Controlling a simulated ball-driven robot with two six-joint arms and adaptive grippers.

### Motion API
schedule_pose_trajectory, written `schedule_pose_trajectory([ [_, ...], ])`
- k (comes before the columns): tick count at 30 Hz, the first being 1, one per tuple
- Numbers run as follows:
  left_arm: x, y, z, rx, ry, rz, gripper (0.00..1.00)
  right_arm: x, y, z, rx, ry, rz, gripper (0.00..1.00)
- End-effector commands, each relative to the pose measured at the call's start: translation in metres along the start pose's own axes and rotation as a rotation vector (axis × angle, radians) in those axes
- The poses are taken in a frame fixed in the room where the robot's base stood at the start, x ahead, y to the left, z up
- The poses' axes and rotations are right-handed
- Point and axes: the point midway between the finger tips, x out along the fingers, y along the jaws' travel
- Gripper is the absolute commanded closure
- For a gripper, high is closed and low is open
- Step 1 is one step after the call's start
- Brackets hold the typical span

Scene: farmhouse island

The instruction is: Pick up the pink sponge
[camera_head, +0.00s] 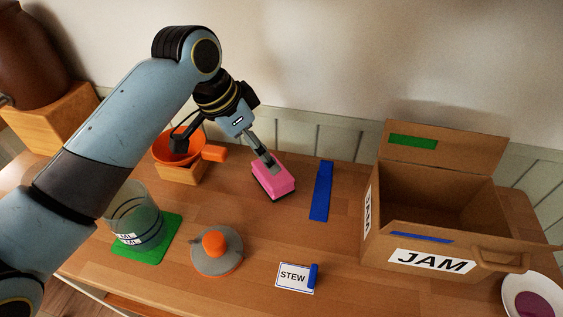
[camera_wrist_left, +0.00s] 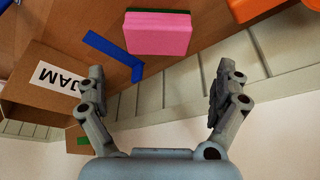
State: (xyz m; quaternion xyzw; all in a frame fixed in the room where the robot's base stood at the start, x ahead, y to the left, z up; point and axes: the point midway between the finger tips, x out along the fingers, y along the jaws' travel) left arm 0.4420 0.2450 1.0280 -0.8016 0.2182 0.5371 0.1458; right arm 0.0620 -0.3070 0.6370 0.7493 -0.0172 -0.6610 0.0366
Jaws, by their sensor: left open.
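The pink sponge (camera_head: 274,184) lies on the wooden counter near its back edge, left of a blue strip. It is a pink block with a dark layer along one side. In the left wrist view the sponge (camera_wrist_left: 158,34) shows its pink face and a green layer, ahead of the fingers and between their lines. My left gripper (camera_head: 267,160) is at the sponge's back edge in the head view, and its fingers partly cover it. In the left wrist view the left gripper (camera_wrist_left: 160,88) is wide open with nothing between its fingers. My right gripper is not in view.
An orange bowl (camera_head: 172,146) on a wooden block is left of the sponge. The blue strip (camera_head: 321,191) and an open JAM box (camera_head: 430,260) are to the right. A glass jar (camera_head: 134,212), a grey orange-topped lid (camera_head: 217,251) and a STEW card (camera_head: 293,278) are in front.

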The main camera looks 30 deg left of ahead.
Motion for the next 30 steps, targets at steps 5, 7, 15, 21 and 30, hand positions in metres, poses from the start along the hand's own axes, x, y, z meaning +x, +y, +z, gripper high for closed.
schedule_pose_trajectory([
  [5,0.030,0.001,0.000,-0.002,-0.001,0.003,0.00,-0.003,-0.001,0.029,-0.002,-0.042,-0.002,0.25],
  [7,0.039,0.001,0.000,-0.001,-0.001,0.003,0.00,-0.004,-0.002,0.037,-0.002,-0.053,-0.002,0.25],
  [15,0.067,0.003,0.002,-0.001,-0.003,0.004,0.00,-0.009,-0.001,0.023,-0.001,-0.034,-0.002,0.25],
  [21,0.094,0.003,0.003,0.000,-0.001,0.002,0.00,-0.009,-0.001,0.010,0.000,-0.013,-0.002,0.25],
  [30,0.097,0.003,0.003,0.001,0.000,0.001,0.05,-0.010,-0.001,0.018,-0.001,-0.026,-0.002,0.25],
])
